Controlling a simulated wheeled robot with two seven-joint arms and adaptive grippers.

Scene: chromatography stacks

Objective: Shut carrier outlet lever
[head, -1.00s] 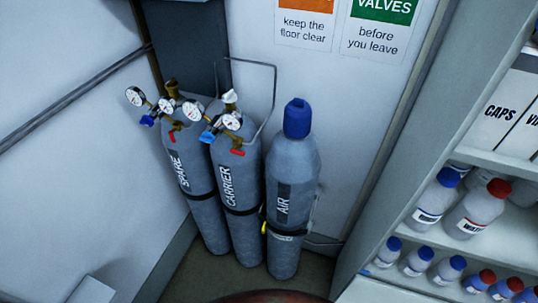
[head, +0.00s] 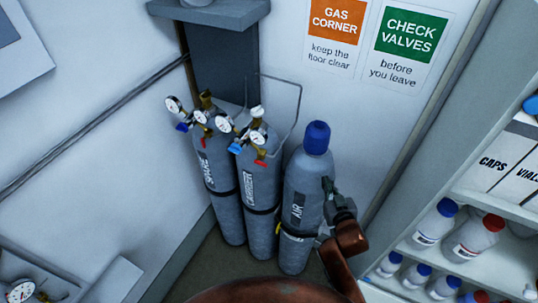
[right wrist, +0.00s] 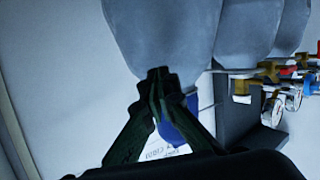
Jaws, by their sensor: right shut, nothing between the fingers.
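The carrier cylinder (head: 259,185) stands in the middle of three grey cylinders. Its brass regulator (head: 255,138) has two white gauges, a blue knob (head: 235,148) and a small red lever (head: 261,163) at the lower right. The lever's exact angle is too small to tell. My right gripper (head: 328,184) is at the right side of the air cylinder (head: 297,235), with its fingers shut and empty. In the right wrist view the gripper (right wrist: 158,74) is in front of the air cylinder (right wrist: 165,35), whose blue cap (right wrist: 182,122) is partly hidden behind a finger.
The spare cylinder (head: 217,175) stands left of the carrier, with its own regulator (head: 202,113). A thin metal bar (head: 300,105) rises behind the cylinders. A shelf (head: 502,209) with bottles and boxes stands at right. The air cylinder is between my gripper and the carrier.

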